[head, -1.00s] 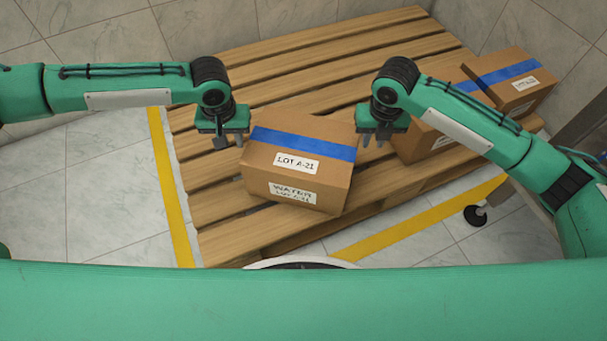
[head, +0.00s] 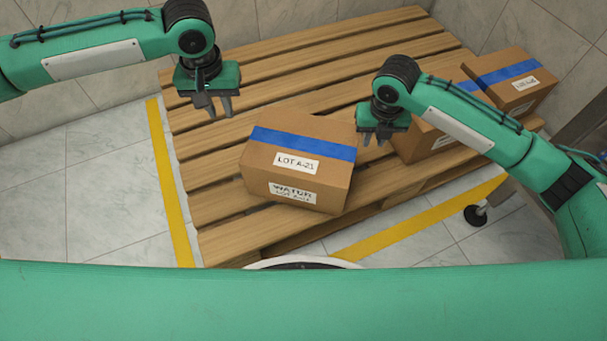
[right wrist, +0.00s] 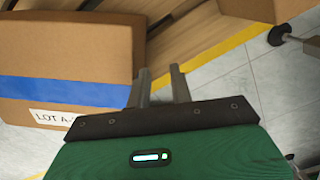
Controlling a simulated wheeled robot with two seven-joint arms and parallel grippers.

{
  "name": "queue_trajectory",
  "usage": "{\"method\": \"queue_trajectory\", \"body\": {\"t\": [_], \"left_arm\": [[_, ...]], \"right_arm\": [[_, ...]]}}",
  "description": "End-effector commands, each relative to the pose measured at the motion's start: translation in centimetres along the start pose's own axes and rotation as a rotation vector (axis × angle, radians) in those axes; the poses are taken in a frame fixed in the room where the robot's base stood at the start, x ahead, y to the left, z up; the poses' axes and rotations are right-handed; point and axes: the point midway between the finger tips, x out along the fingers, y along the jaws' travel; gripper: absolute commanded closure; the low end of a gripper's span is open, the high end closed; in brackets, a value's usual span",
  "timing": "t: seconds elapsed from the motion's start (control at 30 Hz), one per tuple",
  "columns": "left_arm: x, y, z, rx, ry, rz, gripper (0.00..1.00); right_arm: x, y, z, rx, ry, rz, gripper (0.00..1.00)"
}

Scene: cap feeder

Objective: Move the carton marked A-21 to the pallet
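The carton marked LOT A-21 (head: 325,180) is brown with blue tape and white labels. It sits at an angle on the front part of the wooden pallet (head: 215,195). It also shows at the left of the right wrist view (right wrist: 75,50). My left gripper (head: 219,116) is open and empty above the pallet slats, up and left of the carton and apart from it. My right gripper (head: 373,141) is beside the carton's right edge. Its fingers (right wrist: 163,78) are apart with nothing between them; I cannot tell whether one touches the carton.
Two more taped cartons stand at the pallet's right side, one (head: 420,140) partly behind my right arm and one (head: 510,82) further back. Yellow floor lines (head: 170,185) run along the pallet. A caster wheel (head: 476,214) stands at the right. The pallet's back left slats are clear.

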Motion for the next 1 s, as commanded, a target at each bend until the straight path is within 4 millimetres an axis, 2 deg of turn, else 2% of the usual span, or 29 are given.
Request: {"method": "queue_trajectory", "body": {"t": [0.17, 0.4, 0.53, 0.7, 1.0], "left_arm": [[-0.1, 0.0, 0.0, 0.000, 0.000, 0.000, 0.78], [-0.1, 0.0, 0.0, 0.000, 0.000, 0.000, 0.78], [0.0, 0.0, 0.0, 0.000, 0.000, 0.000, 0.78], [0.0, 0.0, 0.0, 0.000, 0.000, 0.000, 0.78], [0.0, 0.0, 0.0, 0.000, 0.000, 0.000, 0.78]], "right_arm": [[-2.8, 0.0, 0.1, -0.001, -0.006, 0.001, 0.78], [-8.0, 0.0, 0.1, -0.001, -0.005, 0.001, 0.78], [-10.1, 0.0, 0.1, 0.000, -0.003, 0.001, 0.78], [-11.4, 0.0, 0.0, -0.001, -0.001, 0.000, 0.78], [-11.6, 0.0, 0.0, 0.000, -0.001, 0.000, 0.78]]}}
